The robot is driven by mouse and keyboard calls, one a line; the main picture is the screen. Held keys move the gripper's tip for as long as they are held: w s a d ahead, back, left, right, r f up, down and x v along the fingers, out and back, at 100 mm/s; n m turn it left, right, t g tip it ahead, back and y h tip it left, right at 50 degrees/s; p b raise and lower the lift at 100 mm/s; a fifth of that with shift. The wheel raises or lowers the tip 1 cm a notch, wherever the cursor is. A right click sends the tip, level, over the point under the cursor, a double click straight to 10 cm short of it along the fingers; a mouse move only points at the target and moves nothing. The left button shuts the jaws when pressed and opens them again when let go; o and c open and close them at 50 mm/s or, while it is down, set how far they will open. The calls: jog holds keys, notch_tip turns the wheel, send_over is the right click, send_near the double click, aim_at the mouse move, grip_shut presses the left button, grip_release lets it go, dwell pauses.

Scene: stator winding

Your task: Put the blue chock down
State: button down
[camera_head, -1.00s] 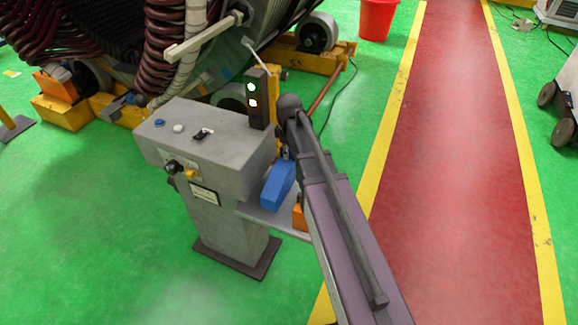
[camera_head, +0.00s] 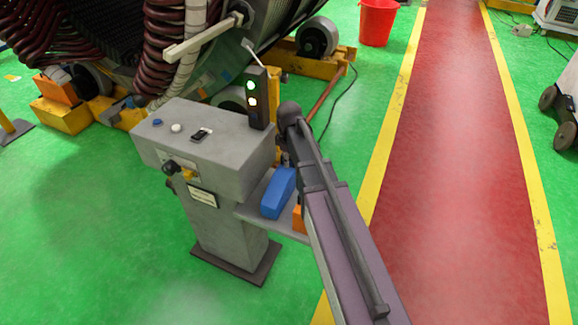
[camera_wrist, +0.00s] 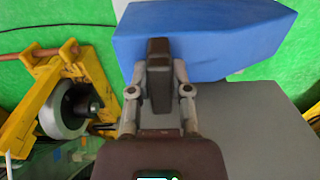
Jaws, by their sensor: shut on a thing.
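The blue chock (camera_head: 278,193) is a wedge-like block at the grey side shelf (camera_head: 246,212) of the control pedestal. In the wrist view the chock (camera_wrist: 225,40) spans the top of the picture, with the grey shelf surface (camera_wrist: 255,130) below it. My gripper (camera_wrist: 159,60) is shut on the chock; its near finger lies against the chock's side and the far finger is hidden. In the head view my arm hides the gripper. The chock looks at or very near the shelf; I cannot tell whether it touches.
An orange block (camera_head: 299,219) is partly hidden behind my arm on the shelf. The grey pedestal (camera_head: 205,150) with buttons and a signal light (camera_head: 258,98) stands left of the chock. A yellow roller stand (camera_wrist: 85,75) shows at left in the wrist view.

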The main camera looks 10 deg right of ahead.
jog(key=shift+f+b, duration=0.35)
jog(key=shift+f, duration=0.3)
jog(key=c, duration=0.6)
grip_release()
jog(key=shift+o, duration=0.2)
notch_tip(320, 180, up, 12)
jog(key=p, duration=1.2)
jog(key=shift+w+d, duration=0.1)
jog(key=s+d+m, duration=0.1)
jog(key=s+m, duration=0.9)
jog(key=s, duration=0.7)
jog(key=shift+d+m, duration=0.15)
jog(key=shift+m, duration=0.25)
